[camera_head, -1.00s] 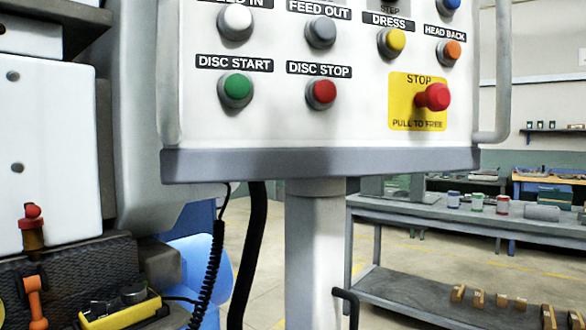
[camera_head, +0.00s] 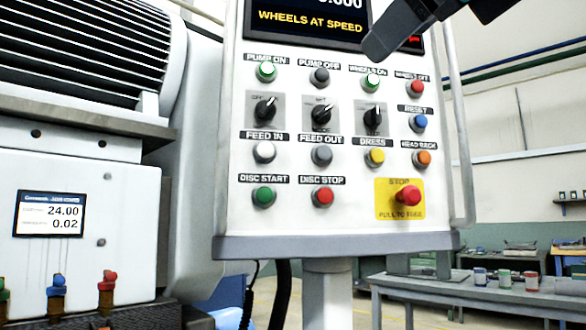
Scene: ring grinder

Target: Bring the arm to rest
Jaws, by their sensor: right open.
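My right gripper (camera_head: 430,28) shows at the top right, in front of the upper edge of the control panel (camera_head: 230,215). Its dark fingers are apart and nothing shows between them; the rest of the arm is cut off by the top of the view. It covers part of the panel's display (camera_head: 310,20), which reads "WHEELS AT SPEED". The gripper is above the button rows, and I cannot tell whether it touches the panel. My left gripper is not in view.
The panel carries buttons, three knobs and a red stop button (camera_head: 408,195). The machine body (camera_head: 85,160) with a small screen (camera_head: 49,214) stands left. A grey bench (camera_head: 455,290) with small cans is at the lower right. The space right of the panel looks open.

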